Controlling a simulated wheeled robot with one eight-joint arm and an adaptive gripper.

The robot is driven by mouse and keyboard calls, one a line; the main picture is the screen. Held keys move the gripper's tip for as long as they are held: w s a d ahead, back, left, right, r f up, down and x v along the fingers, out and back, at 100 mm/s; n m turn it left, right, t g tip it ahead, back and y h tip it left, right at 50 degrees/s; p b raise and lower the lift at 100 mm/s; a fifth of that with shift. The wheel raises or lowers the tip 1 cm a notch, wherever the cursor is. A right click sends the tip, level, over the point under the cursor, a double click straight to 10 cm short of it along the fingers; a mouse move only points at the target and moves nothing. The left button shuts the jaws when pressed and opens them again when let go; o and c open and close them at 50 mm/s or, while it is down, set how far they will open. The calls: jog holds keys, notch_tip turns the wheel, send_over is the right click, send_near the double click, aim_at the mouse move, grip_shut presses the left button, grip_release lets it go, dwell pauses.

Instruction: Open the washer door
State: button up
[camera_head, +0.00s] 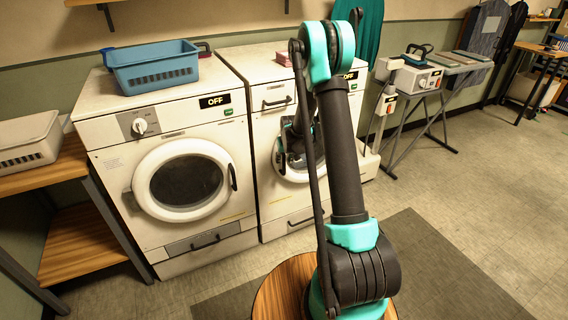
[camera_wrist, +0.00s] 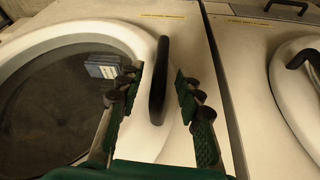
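Two white front-loading machines stand side by side. The right one (camera_head: 262,132) has a top drawer; its round door (camera_head: 299,174) looks shut and is partly hidden by my arm. My gripper (camera_head: 289,145) is at the left side of this door. The wrist view appears upside down. There the dark door handle (camera_wrist: 158,80) stands between the two fingers of my open gripper (camera_wrist: 157,95), with a gap visible on each side. The left machine (camera_head: 117,165) has a shut round door (camera_head: 184,181) with a black handle at its right edge; the wrist view also shows part of it (camera_wrist: 251,70).
A blue basket (camera_head: 153,72) sits on the left machine. A white basket (camera_head: 27,141) is on a wooden shelf (camera_head: 50,172) at left. An ironing station (camera_head: 419,79) stands right. A grey mat (camera_head: 440,265) lies on the floor. Open floor lies to the right.

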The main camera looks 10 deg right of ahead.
jog(key=shift+x, duration=1.25)
grip_shut()
